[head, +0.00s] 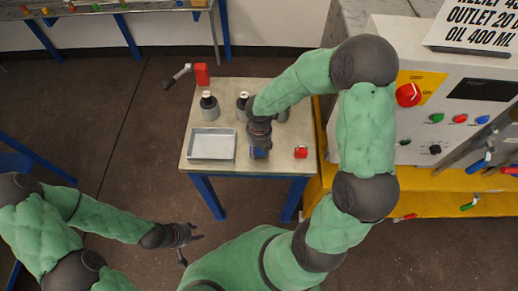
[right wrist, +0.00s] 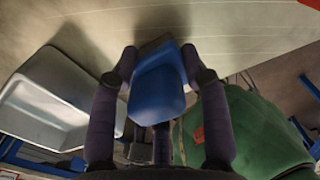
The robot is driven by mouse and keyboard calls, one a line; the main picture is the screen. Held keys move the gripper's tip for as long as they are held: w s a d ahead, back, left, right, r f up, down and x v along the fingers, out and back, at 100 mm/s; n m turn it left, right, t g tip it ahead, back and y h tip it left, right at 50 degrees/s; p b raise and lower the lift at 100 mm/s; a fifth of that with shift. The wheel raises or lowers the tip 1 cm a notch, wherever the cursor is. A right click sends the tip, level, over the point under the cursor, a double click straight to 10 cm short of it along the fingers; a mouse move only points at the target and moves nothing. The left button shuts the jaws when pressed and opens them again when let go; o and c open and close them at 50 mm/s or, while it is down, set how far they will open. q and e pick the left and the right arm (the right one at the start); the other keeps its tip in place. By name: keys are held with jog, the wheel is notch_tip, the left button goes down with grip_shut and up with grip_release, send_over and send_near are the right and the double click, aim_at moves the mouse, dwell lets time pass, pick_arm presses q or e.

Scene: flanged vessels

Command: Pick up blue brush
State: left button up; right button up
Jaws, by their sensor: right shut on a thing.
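The blue brush (right wrist: 158,92) is between the two fingers of my right gripper (right wrist: 160,68) in the right wrist view. Both fingers press on its sides, and the gripper is shut on it. In the head view my right gripper (head: 259,150) points down over the front middle of the small table (head: 230,88), and it mostly hides the brush. I cannot tell whether the brush touches the tabletop. My left gripper (head: 190,236) is away from the table at the lower left, above the floor, with its fingers apart and empty.
A grey metal tray (head: 212,157) lies left of my right gripper; it also shows in the right wrist view (right wrist: 45,105). Grey flanged vessels (head: 209,105) stand behind. A small red object (head: 301,152) lies at right. A control panel (head: 440,110) stands close on the right.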

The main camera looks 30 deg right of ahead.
jog(key=shift+r+p, duration=0.35)
jog(key=shift+r, duration=0.2)
notch_tip(320, 180, up, 2)
jog(key=shift+r+p, duration=0.15)
jog(key=shift+p, duration=0.6)
jog(key=s+d+r+p, duration=0.5)
jog(key=s+r, duration=0.4)
jog(key=s, duration=0.3)
jog(key=shift+s+d+r, duration=0.15)
jog(key=shift+d+r, duration=0.15)
jog(key=shift+d, duration=0.55)
